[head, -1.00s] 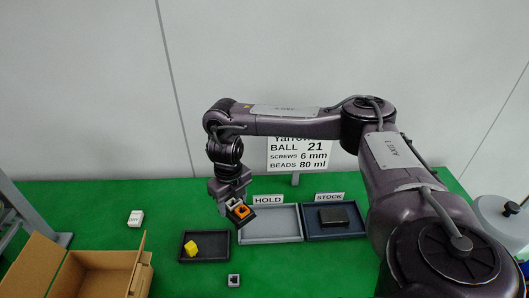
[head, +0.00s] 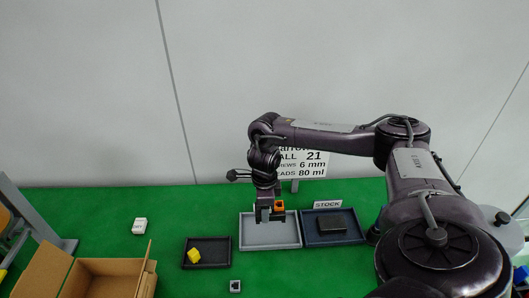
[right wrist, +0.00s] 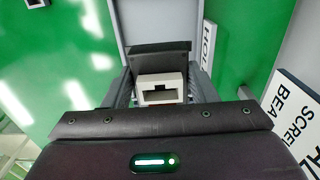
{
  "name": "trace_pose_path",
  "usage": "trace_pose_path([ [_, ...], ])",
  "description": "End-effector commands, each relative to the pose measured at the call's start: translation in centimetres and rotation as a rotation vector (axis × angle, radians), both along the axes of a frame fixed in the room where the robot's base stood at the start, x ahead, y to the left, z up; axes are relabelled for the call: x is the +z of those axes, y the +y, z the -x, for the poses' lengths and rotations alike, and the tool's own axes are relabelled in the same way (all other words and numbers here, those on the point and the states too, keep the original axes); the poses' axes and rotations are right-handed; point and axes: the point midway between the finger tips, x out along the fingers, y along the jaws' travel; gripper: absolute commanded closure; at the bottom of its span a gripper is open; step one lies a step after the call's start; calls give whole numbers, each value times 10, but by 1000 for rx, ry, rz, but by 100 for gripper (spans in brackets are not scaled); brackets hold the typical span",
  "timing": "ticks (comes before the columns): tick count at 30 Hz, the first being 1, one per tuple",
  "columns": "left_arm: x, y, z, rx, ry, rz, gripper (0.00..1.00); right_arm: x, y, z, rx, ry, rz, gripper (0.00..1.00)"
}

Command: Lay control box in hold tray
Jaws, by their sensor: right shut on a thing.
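The control box (head: 279,206), a dark piece with an orange part and a pale part, is held in my right gripper (head: 270,214). In the right wrist view its dark body (right wrist: 160,58) and pale socket-like block (right wrist: 162,84) show between the fingers (right wrist: 162,98). The gripper is shut on it and points down. The hold tray (head: 285,244) is grey, shallow and looks empty. The gripper and box appear above its back left part; the height gap is hard to judge. My left gripper is not in view.
The stock tray (head: 353,240), right beside the hold tray, holds a dark flat box (head: 332,220). A dark tray (head: 221,262) with a yellow piece (head: 194,256) is on the left. A small grey block (head: 235,286), a white block (head: 139,225) and an open carton (head: 105,270) lie around.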

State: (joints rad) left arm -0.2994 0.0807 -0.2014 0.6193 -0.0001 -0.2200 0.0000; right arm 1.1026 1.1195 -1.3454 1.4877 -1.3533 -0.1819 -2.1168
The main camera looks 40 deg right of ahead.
Motion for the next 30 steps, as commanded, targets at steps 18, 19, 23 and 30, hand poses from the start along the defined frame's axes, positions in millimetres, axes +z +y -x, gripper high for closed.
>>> trace_pose_path([
  [18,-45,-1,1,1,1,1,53,-55,1,0,-2,1,-1,74],
  [19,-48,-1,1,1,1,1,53,-59,1,0,-2,0,0,74],
  [23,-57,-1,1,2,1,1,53,-71,1,-1,-2,-1,-2,74],
  [30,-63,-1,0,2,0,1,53,-78,0,-1,-2,-1,0,74],
])
